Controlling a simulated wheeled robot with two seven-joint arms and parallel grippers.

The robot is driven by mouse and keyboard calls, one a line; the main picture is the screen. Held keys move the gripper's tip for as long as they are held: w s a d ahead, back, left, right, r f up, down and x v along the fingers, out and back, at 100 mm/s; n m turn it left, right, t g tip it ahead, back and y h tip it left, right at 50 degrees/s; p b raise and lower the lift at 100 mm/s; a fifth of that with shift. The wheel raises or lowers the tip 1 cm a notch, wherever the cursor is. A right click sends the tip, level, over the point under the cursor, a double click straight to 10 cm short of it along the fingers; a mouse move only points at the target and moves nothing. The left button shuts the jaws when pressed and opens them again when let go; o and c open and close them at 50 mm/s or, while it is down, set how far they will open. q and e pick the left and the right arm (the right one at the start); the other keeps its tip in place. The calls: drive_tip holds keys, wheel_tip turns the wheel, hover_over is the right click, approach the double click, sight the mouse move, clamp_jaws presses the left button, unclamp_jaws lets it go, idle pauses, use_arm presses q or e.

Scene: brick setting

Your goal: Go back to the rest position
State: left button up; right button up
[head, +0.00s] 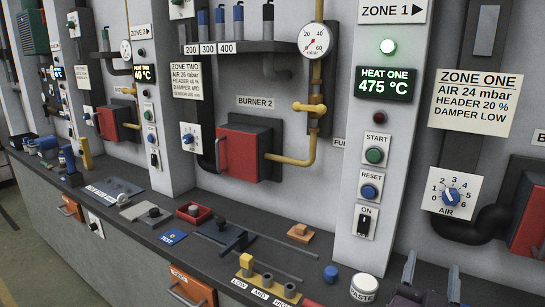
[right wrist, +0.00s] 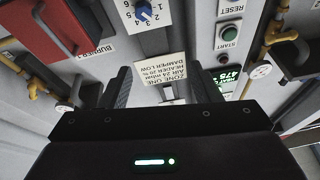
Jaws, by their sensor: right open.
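My right gripper (head: 431,280) shows at the bottom right of the head view, its two dark fingers pointing up and apart over the near edge of the bench. In the right wrist view the fingers of the right gripper (right wrist: 164,82) are spread with nothing between them. Behind the gap the wall placard ZONE ONE (right wrist: 160,80) shows upside down. My left gripper is in neither view.
The dark bench (head: 205,190) holds a white paste jar (head: 364,288), a blue cap (head: 331,273), a LOW-MID-HIGH rack (head: 265,281) and a dark lever fixture (head: 225,234). The panel wall carries the AIR dial (head: 452,196) and red burner boxes (head: 238,152).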

drive_tip(key=a+f+n+g+y, duration=0.3)
drive_tip(key=f+y, duration=0.2)
drive_tip(key=f, duration=0.2)
drive_tip(key=a+f+n+g+y, duration=0.2)
drive_tip(key=a+f+n+y, duration=0.2)
drive_tip(key=f+y, duration=0.3)
drive_tip(key=s+a+f+n+g, duration=0.1)
drive_tip(key=s+f+g, duration=0.45)
drive_tip(key=s, duration=0.25)
drive_tip(key=s+f+n+g, duration=0.2)
drive_tip(key=s+f+g, duration=0.35)
drive_tip(key=s, duration=0.25)
drive_tip(key=s+d+f+x, duration=0.1)
drive_tip(key=s+x, duration=0.2)
drive_tip(key=x, duration=1)
drive_tip(key=s+d+f+x, duration=0.1)
drive_tip(key=s+x, duration=0.2)
drive_tip(key=x, duration=1)
drive_tip(key=s+d+f+g, duration=0.1)
drive_tip(key=s+d+f, duration=0.2)
drive_tip(key=s+f, duration=1.8)
drive_tip(key=shift+f+g+h, duration=0.25)
drive_tip(key=shift+g+h, duration=0.05)
drive_tip(key=shift+h, duration=0.1)
